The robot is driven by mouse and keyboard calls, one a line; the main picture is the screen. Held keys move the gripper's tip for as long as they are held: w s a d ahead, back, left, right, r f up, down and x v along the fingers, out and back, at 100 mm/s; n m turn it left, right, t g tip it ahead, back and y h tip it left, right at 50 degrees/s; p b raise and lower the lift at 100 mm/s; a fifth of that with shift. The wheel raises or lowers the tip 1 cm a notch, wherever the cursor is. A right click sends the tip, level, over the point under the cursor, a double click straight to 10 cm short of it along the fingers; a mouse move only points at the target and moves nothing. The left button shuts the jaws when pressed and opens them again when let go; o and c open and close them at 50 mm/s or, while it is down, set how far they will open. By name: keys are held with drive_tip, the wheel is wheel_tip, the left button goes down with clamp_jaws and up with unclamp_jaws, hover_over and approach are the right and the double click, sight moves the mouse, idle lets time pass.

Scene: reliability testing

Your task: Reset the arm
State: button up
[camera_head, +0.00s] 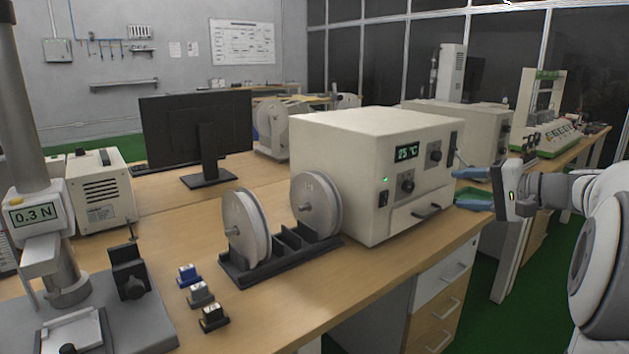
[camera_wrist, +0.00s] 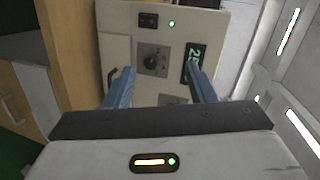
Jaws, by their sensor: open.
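My gripper (camera_head: 472,188) has two blue fingers and comes in from the right on my white arm. Its fingers are apart and nothing is between them. It is in front of the right part of the cream oven-like box (camera_head: 340,145), near the bench edge. The box has a green display reading about 25 °C, knobs, a switch and a lower drawer with a dark handle. In the wrist view my gripper (camera_wrist: 160,90) points at the box's front panel (camera_wrist: 152,40), with a knob between the fingers in the picture. I cannot tell the exact gap to the panel.
Two reels (camera_head: 246,226) stand in a dark rack left of the box. Several small blocks (camera_head: 200,295) and a force tester (camera_head: 60,260) reading 0.3 N are at the left. A monitor (camera_head: 196,130) stands behind. Green floor (camera_head: 545,270) is open below my arm.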

drive_tip(key=s+a+r+n+g+h+p, duration=0.25)
drive_tip(key=s+a+g+p, duration=0.35)
drive_tip(key=s+a+p, duration=0.55)
drive_tip(key=s+a+r+n+g+h+p, duration=0.1)
drive_tip(key=s+h+p, duration=0.3)
drive_tip(key=s+p, duration=0.4)
drive_tip(key=s+a+r+n+g+h+p, duration=0.1)
drive_tip(key=s+a+r+n+h+p, duration=0.1)
drive_tip(key=s+p, duration=0.5)
drive_tip(key=shift+s+a+r+n+h+p, duration=0.2)
drive_tip(key=shift+s+a+n+h+p, duration=0.15)
drive_tip(key=shift+s+a+n+h, duration=0.5)
drive_tip(key=shift+w+d, duration=0.1)
drive_tip(key=shift+w, duration=0.1)
